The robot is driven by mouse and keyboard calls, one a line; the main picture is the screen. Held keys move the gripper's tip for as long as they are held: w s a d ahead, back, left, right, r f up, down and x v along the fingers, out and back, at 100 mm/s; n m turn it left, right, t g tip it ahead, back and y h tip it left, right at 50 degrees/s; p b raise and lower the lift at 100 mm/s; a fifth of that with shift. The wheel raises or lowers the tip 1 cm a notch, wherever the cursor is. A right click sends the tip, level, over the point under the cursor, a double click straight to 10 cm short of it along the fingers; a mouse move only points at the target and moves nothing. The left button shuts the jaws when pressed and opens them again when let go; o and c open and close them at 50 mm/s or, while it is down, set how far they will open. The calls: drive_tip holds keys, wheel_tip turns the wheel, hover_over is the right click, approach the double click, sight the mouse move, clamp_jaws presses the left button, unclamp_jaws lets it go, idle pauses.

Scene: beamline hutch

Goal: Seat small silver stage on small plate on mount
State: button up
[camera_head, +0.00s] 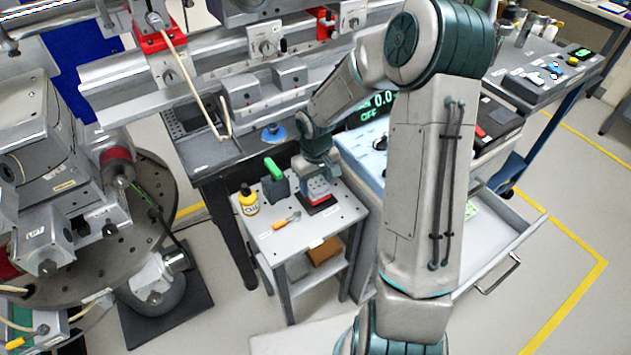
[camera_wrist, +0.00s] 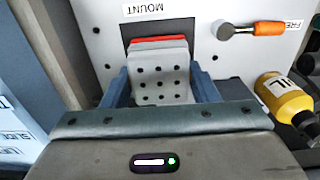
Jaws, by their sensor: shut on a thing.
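The small silver stage, a light grey block with rows of dark holes (camera_wrist: 158,88), sits between the blue fingers of my gripper (camera_wrist: 161,92). My gripper is shut on it. A red part (camera_wrist: 157,41) shows at the stage's far edge, over a dark square (camera_wrist: 180,27) beside the MOUNT label. In the head view my gripper (camera_head: 318,176) is low over the small table, with red (camera_head: 318,190) below it and the dark square (camera_head: 322,206) under that. I cannot tell whether the red part is the small plate, or whether the stage touches it.
An orange-handled tool (camera_head: 287,220) and a yellow bottle (camera_head: 248,202) stand or lie on the small table (camera_head: 285,241), left of the mount. A dark block with a green top (camera_head: 275,178) is close to my gripper. An open drawer (camera_head: 490,238) lies to the right.

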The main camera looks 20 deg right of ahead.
drive_tip(key=o, duration=1.3)
drive_tip(key=shift+c, duration=0.2)
wheel_tip(320, 180, up, 14)
drive_tip(key=p, duration=0.1)
drive_tip(key=s+r+m+t+p, duration=0.1)
drive_tip(key=s+r, duration=0.3)
drive_tip(key=s, duration=0.6)
drive_tip(key=s+r+m+t+p, duration=0.1)
drive_tip(key=s+r, duration=0.4)
drive_tip(key=s, duration=0.5)
drive_tip(key=shift+s+r+m+t, duration=0.15)
drive_tip(key=shift+s+m+t, duration=0.25)
drive_tip(key=shift+m, duration=0.5)
